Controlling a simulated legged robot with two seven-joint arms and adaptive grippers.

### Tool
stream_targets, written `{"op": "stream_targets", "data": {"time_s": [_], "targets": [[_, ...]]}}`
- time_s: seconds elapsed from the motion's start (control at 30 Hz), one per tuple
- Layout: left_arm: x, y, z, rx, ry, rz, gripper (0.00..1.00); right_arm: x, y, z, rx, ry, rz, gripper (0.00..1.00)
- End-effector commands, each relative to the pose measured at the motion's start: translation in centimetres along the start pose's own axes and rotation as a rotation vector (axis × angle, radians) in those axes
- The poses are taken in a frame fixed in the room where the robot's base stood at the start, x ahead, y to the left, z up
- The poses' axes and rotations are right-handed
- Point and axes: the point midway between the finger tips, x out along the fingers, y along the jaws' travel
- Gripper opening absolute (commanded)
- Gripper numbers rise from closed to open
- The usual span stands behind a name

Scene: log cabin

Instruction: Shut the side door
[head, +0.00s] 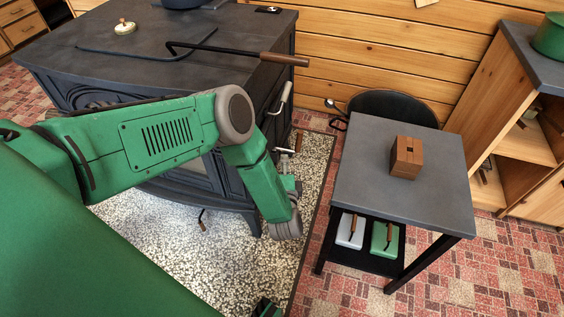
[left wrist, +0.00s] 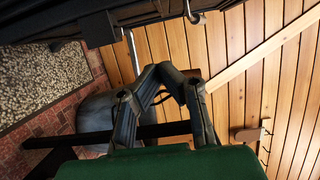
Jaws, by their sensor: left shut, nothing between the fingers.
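The dark iron stove (head: 60,50) stands at the left in the head view. A pale handle (head: 285,97) sticks out from its right side; another metal handle with a brown grip (head: 298,141) shows lower down. My arm covers much of that side, and I cannot tell how far the side door is open. My left gripper (head: 291,186) is beside the stove's right side, mostly hidden behind my wrist. In the left wrist view its fingers (left wrist: 160,70) meet at the tips, with nothing held; stove parts (left wrist: 80,25) run along the top.
A small grey-topped table (head: 365,165) with a wooden block (head: 406,157) stands right of my left wrist. A dark round container (head: 390,104) stands behind it. A poker (head: 240,52) lies on the stove top. A wooden shelf (head: 485,85) is at the right.

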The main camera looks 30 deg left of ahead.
Motion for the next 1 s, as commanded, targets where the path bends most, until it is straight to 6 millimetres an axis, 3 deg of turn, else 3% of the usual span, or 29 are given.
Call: {"op": "stream_targets", "data": {"time_s": [0.1,0.33,0.6,1.0], "targets": [[2.8,0.3,0.3,-0.003,-0.004,-0.002,0.00,1.0,0.0,0.1,0.000,0.000,0.000,0.00],[7.4,0.3,0.5,-0.001,-0.003,-0.001,0.00,2.4,-0.1,0.1,-0.001,0.000,-0.001,0.00],[7.8,0.0,3.6,0.001,0.000,0.000,0.00,2.4,-0.1,0.1,-0.001,-0.001,-0.001,0.00],[7.9,0.0,4.0,-0.001,0.001,-0.001,0.00,2.4,-0.1,0.1,-0.001,-0.001,-0.001,0.00]]}}
